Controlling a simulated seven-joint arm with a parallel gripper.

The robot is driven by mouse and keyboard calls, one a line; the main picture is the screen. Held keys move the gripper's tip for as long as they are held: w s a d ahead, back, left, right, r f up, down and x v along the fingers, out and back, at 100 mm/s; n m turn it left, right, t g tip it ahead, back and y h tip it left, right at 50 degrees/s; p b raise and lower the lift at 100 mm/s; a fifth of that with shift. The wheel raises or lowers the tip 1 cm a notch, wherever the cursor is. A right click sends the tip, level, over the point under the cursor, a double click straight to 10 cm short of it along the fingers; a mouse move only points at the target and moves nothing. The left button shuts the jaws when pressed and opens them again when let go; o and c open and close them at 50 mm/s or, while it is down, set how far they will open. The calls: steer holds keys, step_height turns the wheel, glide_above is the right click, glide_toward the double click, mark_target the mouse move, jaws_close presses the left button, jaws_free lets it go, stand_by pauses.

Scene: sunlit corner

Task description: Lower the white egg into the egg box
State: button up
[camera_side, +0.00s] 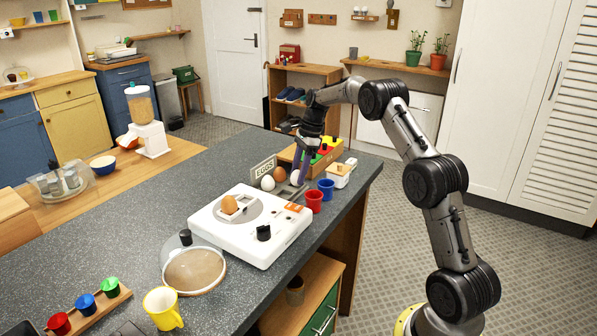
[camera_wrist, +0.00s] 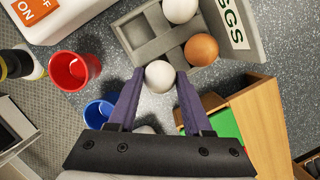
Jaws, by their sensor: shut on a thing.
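The white egg (camera_wrist: 160,76) is between the two purple fingers of my gripper (camera_wrist: 160,77), which is shut on it. In the side view this egg (camera_side: 296,177) is at the right end of the egg box (camera_side: 287,190). The grey egg box (camera_wrist: 130,35) has its EGGS lid panel raised. It holds another white egg (camera_wrist: 180,9) and a brown egg (camera_wrist: 201,49); other compartments look empty. In the wrist view the held egg overlaps the box's near edge, beside an empty compartment. I cannot tell its height above the box.
A red cup (camera_side: 314,201) and a blue cup (camera_side: 326,188) stand close beside the box. A wooden tray (camera_wrist: 256,115) with coloured blocks is on its other side. A white appliance (camera_side: 262,243) carrying a brown egg (camera_side: 230,204) stands in front.

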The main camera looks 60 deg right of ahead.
steer(key=o, duration=0.9)
